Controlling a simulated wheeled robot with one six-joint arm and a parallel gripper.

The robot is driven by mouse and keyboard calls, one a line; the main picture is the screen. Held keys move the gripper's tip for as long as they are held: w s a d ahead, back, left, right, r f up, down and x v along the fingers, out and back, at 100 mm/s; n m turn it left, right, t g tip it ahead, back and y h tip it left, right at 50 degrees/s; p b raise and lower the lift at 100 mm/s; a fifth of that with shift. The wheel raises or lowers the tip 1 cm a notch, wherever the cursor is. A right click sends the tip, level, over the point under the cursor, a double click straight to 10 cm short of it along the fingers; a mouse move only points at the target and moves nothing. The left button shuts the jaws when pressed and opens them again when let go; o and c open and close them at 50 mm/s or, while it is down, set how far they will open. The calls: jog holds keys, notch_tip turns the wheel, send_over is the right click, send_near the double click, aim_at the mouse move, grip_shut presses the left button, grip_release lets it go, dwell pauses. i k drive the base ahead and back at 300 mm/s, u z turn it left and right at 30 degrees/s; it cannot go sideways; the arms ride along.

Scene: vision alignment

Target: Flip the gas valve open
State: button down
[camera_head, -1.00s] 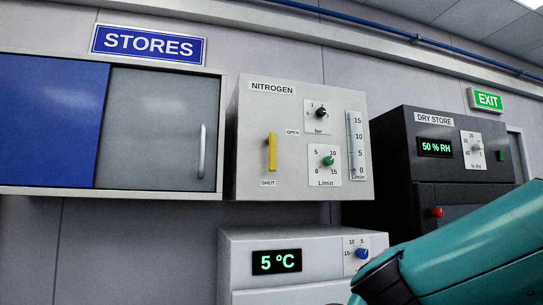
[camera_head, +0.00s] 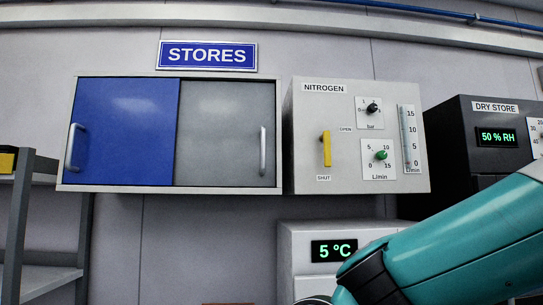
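The nitrogen panel (camera_head: 300,130) is a light grey box on the wall, right of the stores cabinet. Its yellow valve lever (camera_head: 327,150) hangs straight down, its free end toward the SHUT label (camera_head: 324,178). The OPEN label (camera_head: 345,129) is to the upper right of the lever. A black bar knob (camera_head: 372,108), a green L/min knob (camera_head: 381,155) and a flow tube (camera_head: 408,140) are also on the panel. My teal arm comes in at the lower right, below and right of the panel. My gripper is out of view.
The stores cabinet (camera_head: 225,82) has a blue and a grey door, both with handles. A white unit reading 5 °C (camera_head: 300,240) stands below the panel, partly behind my arm. A black dry store (camera_head: 450,150) is at right, a shelf rack (camera_head: 20,215) at left.

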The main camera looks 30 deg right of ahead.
aim_at(325, 137)
jog(key=u, duration=0.75)
jog(key=i, duration=0.65)
jog(key=z, duration=0.7)
